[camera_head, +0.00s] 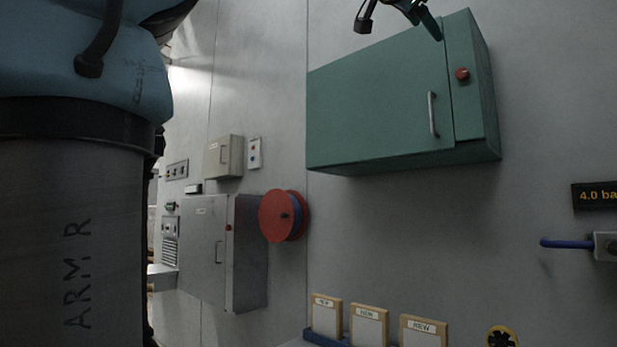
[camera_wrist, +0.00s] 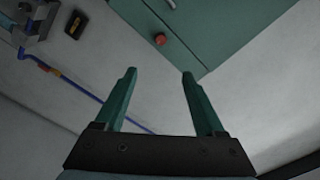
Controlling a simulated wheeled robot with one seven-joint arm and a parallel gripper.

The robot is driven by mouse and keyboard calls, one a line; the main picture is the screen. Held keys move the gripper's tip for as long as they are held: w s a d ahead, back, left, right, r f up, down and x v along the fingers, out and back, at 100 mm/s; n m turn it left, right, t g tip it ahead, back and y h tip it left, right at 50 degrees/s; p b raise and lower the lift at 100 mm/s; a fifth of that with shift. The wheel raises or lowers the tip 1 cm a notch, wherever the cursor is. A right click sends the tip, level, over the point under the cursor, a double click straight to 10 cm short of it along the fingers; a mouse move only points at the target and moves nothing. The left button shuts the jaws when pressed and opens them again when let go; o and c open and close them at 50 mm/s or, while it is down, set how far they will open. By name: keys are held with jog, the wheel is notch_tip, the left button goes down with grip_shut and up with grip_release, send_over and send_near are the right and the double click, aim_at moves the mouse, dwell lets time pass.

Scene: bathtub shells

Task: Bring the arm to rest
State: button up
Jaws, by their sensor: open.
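My gripper (camera_wrist: 160,85) is open and empty in the wrist view, its two green fingers spread apart with bare grey wall between them. In the head view only a part of my gripper (camera_head: 405,8) shows at the top edge, above the green cabinet. My blue and grey arm (camera_head: 70,220) fills the left side of the head view, marked "ARM R". The links between the arm and the gripper are mostly out of view.
A green wall cabinet (camera_head: 380,105) with a handle and red knob is shut; it also shows in the wrist view (camera_wrist: 200,25). A grey cabinet (camera_head: 205,250), a red reel (camera_head: 277,216) and labelled boards (camera_head: 368,325) are lower. A blue hose (camera_wrist: 88,92) runs along the wall.

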jog(key=w+f+n+y, duration=0.2)
jog(key=w+f, duration=0.5)
jog(key=f, duration=0.3)
jog(key=w+a+f+n+g+y, duration=0.1)
jog(key=w+a+f+n+y, duration=0.15)
jog(key=f, duration=0.85)
jog(key=w+a+f+n+g+y, duration=0.2)
jog(key=w+a+f, duration=0.15)
jog(key=f, duration=0.75)
jog(key=w+a+f+n+g+y, duration=0.1)
jog(key=w+a+f+n+y, duration=0.2)
jog(key=f, duration=0.7)
jog(key=s+a+f+n+g+y, duration=0.1)
jog(key=s+a+f+n+g, duration=0.15)
jog(key=a+f, duration=0.55)
jog(key=s+a+f+n+g+y, duration=0.15)
jog(key=s+a+f, duration=0.25)
jog(key=f, duration=0.8)
jog(key=s+a+f+n+g, duration=0.3)
jog(key=s+a+f, duration=0.5)
jog(key=s+f, duration=0.4)
jog(key=shift+n+g, duration=0.3)
jog(key=shift+n, duration=0.35)
jog(key=shift+d, duration=0.1)
jog(key=shift+c, duration=0.3)
